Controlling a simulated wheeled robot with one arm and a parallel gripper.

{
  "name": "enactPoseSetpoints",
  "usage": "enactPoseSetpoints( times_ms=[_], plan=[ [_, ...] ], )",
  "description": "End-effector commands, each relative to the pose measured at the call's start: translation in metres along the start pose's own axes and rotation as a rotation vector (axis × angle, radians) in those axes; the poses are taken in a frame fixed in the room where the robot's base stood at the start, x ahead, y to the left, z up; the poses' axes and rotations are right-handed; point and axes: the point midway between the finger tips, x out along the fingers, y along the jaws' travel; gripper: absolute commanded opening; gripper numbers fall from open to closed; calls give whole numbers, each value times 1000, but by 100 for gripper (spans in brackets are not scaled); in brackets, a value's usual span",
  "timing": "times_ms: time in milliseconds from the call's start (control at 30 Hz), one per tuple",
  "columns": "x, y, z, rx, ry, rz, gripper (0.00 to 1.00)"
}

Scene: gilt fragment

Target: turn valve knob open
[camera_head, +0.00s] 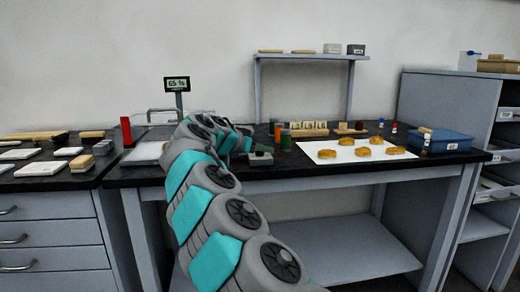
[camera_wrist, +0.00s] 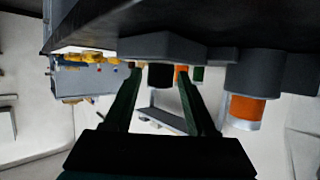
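The wrist view appears upside down, with the dark bench top at its top edge. My gripper (camera_wrist: 158,68) is open, its two dark green fingers spread apart. Between the fingertips shows a short black cylinder (camera_wrist: 160,77) on a grey block (camera_wrist: 163,46); it looks like the valve knob, but contact with the fingers cannot be told. My fingertips are too small to make out there. A display on a post reads about 65 % (camera_head: 177,84).
Orange and green jars (camera_head: 285,140) stand close behind the box; a larger orange jar (camera_wrist: 247,108) shows beside the fingers. A white sheet (camera_head: 345,152) with several golden pieces lies right, near a blue bin (camera_head: 446,141). A red block (camera_head: 126,131) stands left.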

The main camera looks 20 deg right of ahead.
Motion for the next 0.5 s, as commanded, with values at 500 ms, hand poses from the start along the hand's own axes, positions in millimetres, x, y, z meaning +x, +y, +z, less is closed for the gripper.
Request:
enactPoseSetpoints(
  times_ms=[500],
  plan=[
    [-23,-1,2,-1,1,-1,64]
  ],
)
